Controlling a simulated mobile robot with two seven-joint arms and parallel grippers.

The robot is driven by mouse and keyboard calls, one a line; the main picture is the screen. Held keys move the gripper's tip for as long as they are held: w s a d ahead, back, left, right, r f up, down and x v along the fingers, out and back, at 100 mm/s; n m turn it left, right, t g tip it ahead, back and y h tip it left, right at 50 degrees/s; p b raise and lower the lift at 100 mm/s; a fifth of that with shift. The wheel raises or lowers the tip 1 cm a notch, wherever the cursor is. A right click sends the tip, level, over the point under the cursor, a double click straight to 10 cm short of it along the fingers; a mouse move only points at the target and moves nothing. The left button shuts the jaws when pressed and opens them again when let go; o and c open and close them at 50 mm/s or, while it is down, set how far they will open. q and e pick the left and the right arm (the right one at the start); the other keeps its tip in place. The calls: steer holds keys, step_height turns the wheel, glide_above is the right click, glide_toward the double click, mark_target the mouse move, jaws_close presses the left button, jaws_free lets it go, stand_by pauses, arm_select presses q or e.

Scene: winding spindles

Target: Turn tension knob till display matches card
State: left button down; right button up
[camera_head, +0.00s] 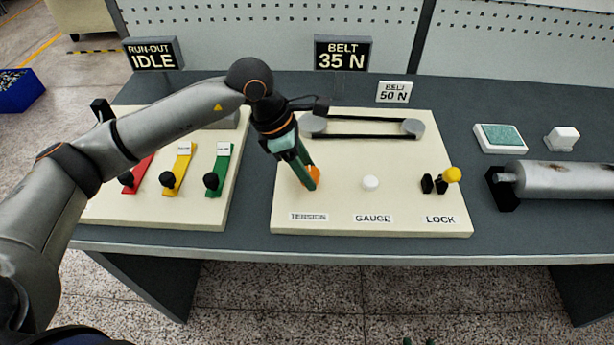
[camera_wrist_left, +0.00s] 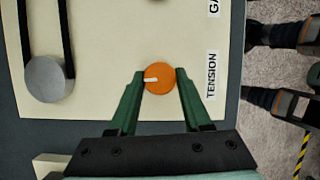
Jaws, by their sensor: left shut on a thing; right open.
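The orange tension knob (camera_head: 314,173) stands on the cream panel above the TENSION label. My left gripper (camera_head: 306,183) comes down over it and hides part of it. In the left wrist view the green fingers (camera_wrist_left: 160,75) are shut on the knob (camera_wrist_left: 158,83), one on each side. A white mark on the knob points left there. The display (camera_head: 343,53) reads BELT 35 N. The card (camera_head: 393,92) reads BELT 50 N. Only the tips of my right gripper (camera_head: 419,341) show at the bottom edge, apart and empty.
Right of the knob are a white gauge button (camera_head: 370,183) and a yellow-tipped lock lever (camera_head: 452,175). A belt on two grey pulleys (camera_head: 413,127) lies behind. Coloured levers (camera_head: 174,172) stand left. A grey roller (camera_head: 570,180) lies at right.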

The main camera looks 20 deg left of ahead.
arm_select(q)
steer(key=shift+w+f+m+g+b, duration=0.15)
steer(key=shift+m+g+b, duration=0.25)
steer(key=shift+m+b, duration=0.45)
steer(key=shift+m, duration=0.55)
steer(key=m+g+b, duration=0.1)
steer(key=m+b, duration=0.1)
steer(key=shift+m, duration=0.4)
steer(key=shift+w+m+g+b, duration=0.1)
steer(key=shift+m+g+b, duration=0.45)
steer(key=shift+m, duration=0.35)
steer(key=shift+m+g+b, duration=0.25)
steer(key=shift+m+b, duration=0.1)
steer(key=shift+m, duration=0.45)
steer(key=shift+m+g+y+b, duration=0.4)
steer(key=shift+m, duration=0.7)
steer(key=shift+w+r+m, duration=0.1)
steer(key=shift+r+m, duration=0.1)
steer(key=shift+m, duration=0.5)
arm_select(e)
steer(key=shift+n+y, duration=0.4)
steer(key=shift+w+a+f, duration=0.35)
steer(key=shift+a+f, duration=0.25)
steer(key=shift+f, duration=0.05)
steer(key=shift+w+a+f, duration=0.35)
steer(key=shift+a+f, duration=0.25)
steer(key=shift+f, duration=0.1)
steer(key=shift+w+a+f, duration=0.35)
steer(key=shift+a+f, duration=0.25)
steer(key=shift+f, duration=0.05)
